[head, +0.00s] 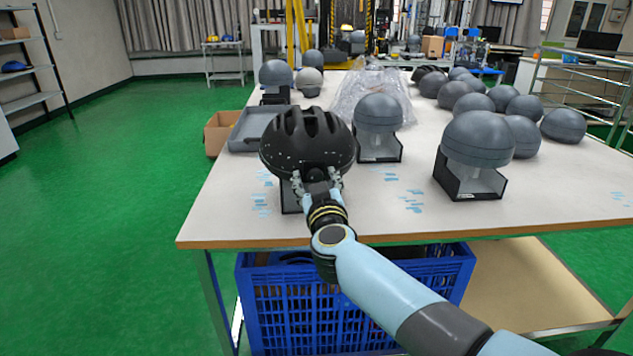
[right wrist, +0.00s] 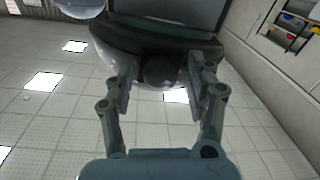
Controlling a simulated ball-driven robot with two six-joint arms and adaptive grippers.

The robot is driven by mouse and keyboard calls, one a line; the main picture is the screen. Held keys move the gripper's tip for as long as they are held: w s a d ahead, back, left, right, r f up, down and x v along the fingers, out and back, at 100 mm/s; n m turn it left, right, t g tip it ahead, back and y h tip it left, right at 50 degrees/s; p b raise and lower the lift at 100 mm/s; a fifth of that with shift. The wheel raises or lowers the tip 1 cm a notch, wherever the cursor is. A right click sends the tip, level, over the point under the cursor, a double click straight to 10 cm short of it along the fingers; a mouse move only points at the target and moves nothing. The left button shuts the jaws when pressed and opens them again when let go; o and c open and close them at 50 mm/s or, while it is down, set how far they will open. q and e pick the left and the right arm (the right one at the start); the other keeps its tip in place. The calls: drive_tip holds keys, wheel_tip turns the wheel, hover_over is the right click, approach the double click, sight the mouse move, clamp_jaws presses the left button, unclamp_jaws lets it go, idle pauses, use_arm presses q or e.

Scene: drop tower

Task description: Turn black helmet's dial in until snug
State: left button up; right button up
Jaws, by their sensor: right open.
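The black helmet (head: 308,138) with vents sits on a dark-framed stand (head: 290,200) near the left front of the white table. My right gripper (head: 316,180) is at the helmet's near lower edge, its two fingers spread apart. In the right wrist view the helmet's rim (right wrist: 150,38) is above the open gripper (right wrist: 163,82). A dark round knob (right wrist: 160,70), which looks like the dial, sits between the fingers. I see gaps on its sides; any contact is unclear. In the head view the dial is hidden behind my gripper. My left gripper is out of view.
Grey domes on stands (head: 379,112) (head: 479,139) stand right of the helmet. Several loose grey domes (head: 563,125) lie at the back right. A grey tray (head: 247,130) lies behind the helmet. A blue crate (head: 300,310) is under the white table (head: 240,215).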

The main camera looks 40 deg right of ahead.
drive_tip(key=shift+c, duration=0.2)
clamp_jaws()
drive_tip(key=shift+m, duration=0.3)
drive_tip(key=m+p, duration=0.2)
drive_tip(key=shift+r+m, duration=0.1)
drive_tip(key=shift+m, duration=0.2)
drive_tip(key=m, duration=0.2)
drive_tip(key=shift+m+p, duration=0.3)
drive_tip(key=m, duration=0.3)
drive_tip(key=shift+m, duration=2.1)
